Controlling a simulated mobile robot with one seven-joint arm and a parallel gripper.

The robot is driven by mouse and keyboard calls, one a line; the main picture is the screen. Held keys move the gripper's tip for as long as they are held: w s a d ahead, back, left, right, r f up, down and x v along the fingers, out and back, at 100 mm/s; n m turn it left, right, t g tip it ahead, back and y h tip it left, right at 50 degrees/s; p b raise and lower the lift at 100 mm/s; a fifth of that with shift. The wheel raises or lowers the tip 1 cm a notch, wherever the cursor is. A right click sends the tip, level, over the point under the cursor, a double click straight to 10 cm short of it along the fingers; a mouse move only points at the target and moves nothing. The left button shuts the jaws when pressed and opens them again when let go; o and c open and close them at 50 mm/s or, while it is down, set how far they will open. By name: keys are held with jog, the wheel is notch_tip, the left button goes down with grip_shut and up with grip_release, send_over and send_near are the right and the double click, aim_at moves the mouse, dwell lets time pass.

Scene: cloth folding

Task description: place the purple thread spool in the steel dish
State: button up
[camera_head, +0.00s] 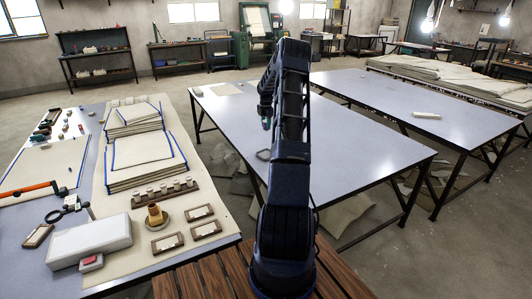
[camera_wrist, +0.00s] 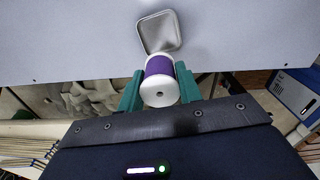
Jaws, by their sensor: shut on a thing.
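The purple thread spool (camera_wrist: 158,68) has white ends and sits between the green fingers of my gripper (camera_wrist: 160,75) in the wrist view. My gripper is shut on it. The steel dish (camera_wrist: 174,31) is a shallow grey square with rounded corners; it lies just beyond the spool in the wrist view, and the spool overlaps its near edge there. In the head view the dish (camera_head: 262,155) shows at the near left edge of the middle table, partly behind my arm. My gripper (camera_head: 266,123) shows small there, and I cannot make out the spool.
The middle table (camera_head: 350,140) is largely bare, with a flat pale cloth (camera_head: 226,89) at its far left. The left table holds folded cloth stacks (camera_head: 145,160), a row of small spools (camera_head: 163,190) and a white box (camera_head: 90,243). Another table (camera_head: 440,90) stands to the right.

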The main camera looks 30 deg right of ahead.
notch_tip(320, 180, down, 17)
jog(key=shift+f, duration=0.15)
dwell(0.5)
jog(key=shift+f, duration=0.1)
jog(key=o, duration=0.9)
jog(key=shift+o, duration=0.2)
